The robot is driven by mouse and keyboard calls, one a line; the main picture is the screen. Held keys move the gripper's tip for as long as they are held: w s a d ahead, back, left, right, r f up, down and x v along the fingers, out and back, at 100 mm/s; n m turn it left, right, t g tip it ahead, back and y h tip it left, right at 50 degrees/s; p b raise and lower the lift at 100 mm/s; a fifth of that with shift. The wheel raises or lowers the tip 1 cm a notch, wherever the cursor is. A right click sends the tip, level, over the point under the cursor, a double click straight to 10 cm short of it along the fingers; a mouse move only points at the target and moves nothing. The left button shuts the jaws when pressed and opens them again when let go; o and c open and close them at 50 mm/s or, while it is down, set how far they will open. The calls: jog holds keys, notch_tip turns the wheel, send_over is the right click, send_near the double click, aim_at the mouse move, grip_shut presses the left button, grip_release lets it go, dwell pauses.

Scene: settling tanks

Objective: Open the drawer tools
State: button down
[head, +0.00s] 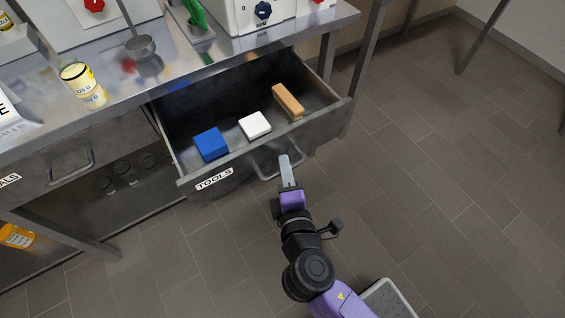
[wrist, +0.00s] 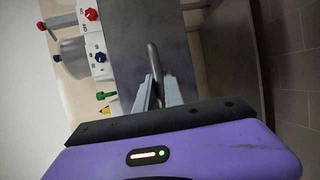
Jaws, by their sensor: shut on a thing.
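The tools drawer (head: 240,174) stands well open under the steel bench, with a "TOOLS" label on its front. Its bar handle (head: 265,172) is on the front face; the handle also shows in the wrist view (wrist: 155,68). My gripper (head: 289,162) is at the drawer front, shut on the handle; in the wrist view my gripper (wrist: 158,92) has its fingers on both sides of the bar. Inside the drawer lie a blue block (head: 211,144), a white block (head: 254,125) and a brown block (head: 287,100), apart from one another.
A second drawer (head: 60,172) at the left is shut. On the bench (head: 130,90) stand a yellow-labelled jar (head: 82,85), a ladle (head: 140,46) and white boxes with knobs (head: 264,14). A bench leg (head: 358,70) stands right of the drawer. The floor at the right is clear.

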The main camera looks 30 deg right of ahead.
jog(key=c, duration=1.5)
grip_release()
jog(key=shift+o, duration=0.2)
jog(key=v, duration=0.7)
jog(key=shift+s+a+b, duration=0.15)
jog(key=shift+s+b, duration=0.15)
jog(key=shift+s, duration=0.05)
